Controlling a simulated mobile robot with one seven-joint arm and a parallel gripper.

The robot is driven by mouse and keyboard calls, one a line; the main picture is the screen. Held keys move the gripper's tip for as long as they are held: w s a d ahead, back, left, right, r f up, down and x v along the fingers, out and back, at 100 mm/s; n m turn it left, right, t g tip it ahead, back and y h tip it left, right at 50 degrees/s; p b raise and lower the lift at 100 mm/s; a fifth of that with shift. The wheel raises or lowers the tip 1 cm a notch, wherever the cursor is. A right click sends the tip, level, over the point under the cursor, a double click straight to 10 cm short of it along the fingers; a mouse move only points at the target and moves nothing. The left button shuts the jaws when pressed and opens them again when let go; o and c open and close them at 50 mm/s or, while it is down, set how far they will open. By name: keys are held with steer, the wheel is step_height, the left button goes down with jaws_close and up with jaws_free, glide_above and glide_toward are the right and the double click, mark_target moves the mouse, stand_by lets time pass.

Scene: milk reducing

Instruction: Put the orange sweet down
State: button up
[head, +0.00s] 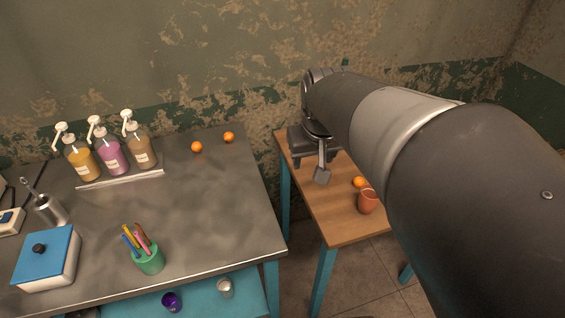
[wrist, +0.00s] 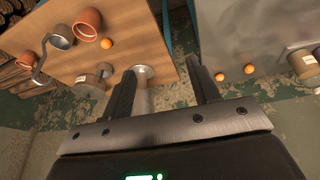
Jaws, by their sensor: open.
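Three small orange balls show, which look like the orange sweets. One orange ball (head: 359,182) rests on the wooden table behind a terracotta cup (head: 368,202); it also shows in the wrist view (wrist: 105,43). Two more, a left one (head: 197,147) and a right one (head: 229,137), lie on the metal table near its back right corner. They also show in the wrist view beyond the right finger (wrist: 219,77) (wrist: 249,69). My gripper (wrist: 160,66) is open above the wooden table's edge, with no orange ball between its fingers. My arm hides part of the wooden table in the head view.
A grey cylinder (wrist: 143,97) shows between the fingers in the wrist view. The metal table (head: 215,210) holds pump bottles (head: 111,157), a green pen cup (head: 149,259) and a blue-lidded box (head: 47,262). A gap separates the tables.

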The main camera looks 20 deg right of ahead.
steer(key=s+a+n+t+y, duration=0.1)
steer(key=s+a, duration=0.5)
steer(key=s, duration=0.4)
steer(key=shift+a+r+t, duration=0.3)
steer(key=shift+a+r, duration=0.05)
stand_by(0.6)
